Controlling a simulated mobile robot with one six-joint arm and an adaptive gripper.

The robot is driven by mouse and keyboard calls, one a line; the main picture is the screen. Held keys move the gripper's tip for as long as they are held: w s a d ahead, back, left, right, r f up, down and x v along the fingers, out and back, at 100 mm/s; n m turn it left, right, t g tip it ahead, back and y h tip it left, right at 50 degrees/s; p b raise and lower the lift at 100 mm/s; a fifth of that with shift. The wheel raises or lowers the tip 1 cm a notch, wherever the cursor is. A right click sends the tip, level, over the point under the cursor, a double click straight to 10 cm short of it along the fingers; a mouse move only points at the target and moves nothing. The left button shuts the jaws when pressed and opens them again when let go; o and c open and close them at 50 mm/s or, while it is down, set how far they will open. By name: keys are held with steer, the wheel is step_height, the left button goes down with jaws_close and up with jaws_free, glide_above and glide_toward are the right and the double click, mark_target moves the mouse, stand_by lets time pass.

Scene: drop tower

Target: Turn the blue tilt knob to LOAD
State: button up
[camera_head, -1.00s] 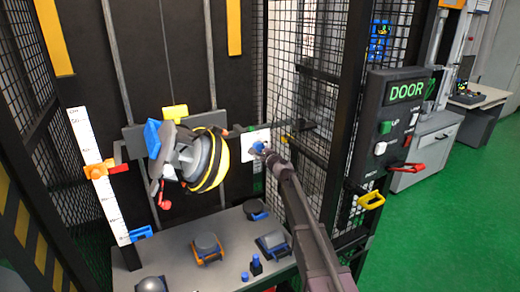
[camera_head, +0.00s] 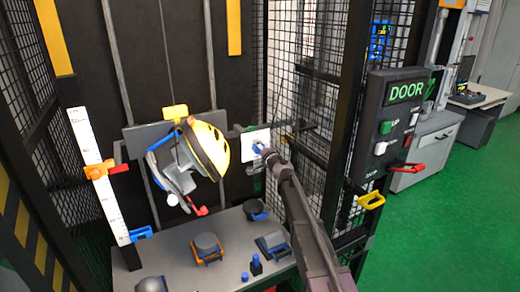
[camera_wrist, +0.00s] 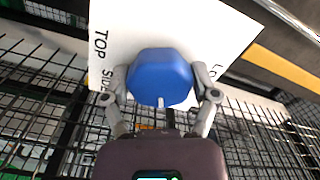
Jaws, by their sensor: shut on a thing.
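The blue tilt knob (camera_wrist: 160,76) sits on a white label plate (camera_wrist: 205,28) in the wrist view. My gripper (camera_wrist: 162,95) is shut on the knob, one finger on each side. A white mark shows on the knob's near edge. The plate reads TOP and SIDE at left and a partly cut-off "LO" at right. In the head view the knob (camera_head: 258,147) shows small at my gripper (camera_head: 265,152). The yellow helmet (camera_head: 208,148) sits tilted on its carriage, dome toward the upper right.
A grey bench (camera_head: 222,270) with several anvils and fittings stands below the helmet. Mesh cage walls (camera_head: 305,105) enclose the tower. The DOOR control box (camera_head: 392,130) and a yellow handle (camera_head: 371,200) are to the right of my arm.

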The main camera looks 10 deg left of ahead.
steer(key=n, duration=0.6)
steer(key=shift+w, duration=0.1)
steer(key=n, duration=0.7)
steer(key=shift+d, duration=0.1)
stand_by(0.3)
steer(key=o, duration=1)
steer(key=shift+s, duration=0.2)
steer(key=shift+s+d, duration=0.1)
steer(key=shift+s, duration=0.1)
steer(key=v, duration=1.1)
steer(key=shift+s+d, duration=0.1)
steer(key=shift+d, duration=0.05)
